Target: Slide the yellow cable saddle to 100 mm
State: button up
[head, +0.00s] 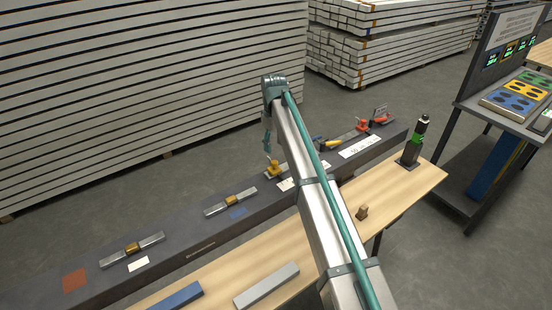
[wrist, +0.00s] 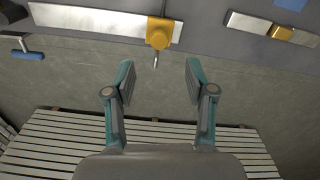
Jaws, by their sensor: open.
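The yellow cable saddle (head: 274,169) sits on a metal rail on the dark beam, just below my gripper (head: 267,143) in the head view. In the wrist view the yellow saddle (wrist: 159,36) straddles its pale rail (wrist: 90,20), with a small metal pin pointing toward my gripper. My gripper (wrist: 161,76) is open, its two teal and grey fingers spread apart. The saddle lies beyond the fingertips, roughly centred between them, and nothing is held. Any scale marks on the rail are too small to read.
Two more rails with brass-coloured blocks (head: 231,201) (head: 132,248) lie left along the beam. Red clamps (head: 362,125) and a yellow-handled tool (head: 333,143) lie right.

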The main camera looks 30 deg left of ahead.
aim_at(275, 162)
notch_tip(275, 162, down, 8)
jog(key=shift+p, duration=1.1)
jog(key=shift+c, duration=0.4)
grip_shut()
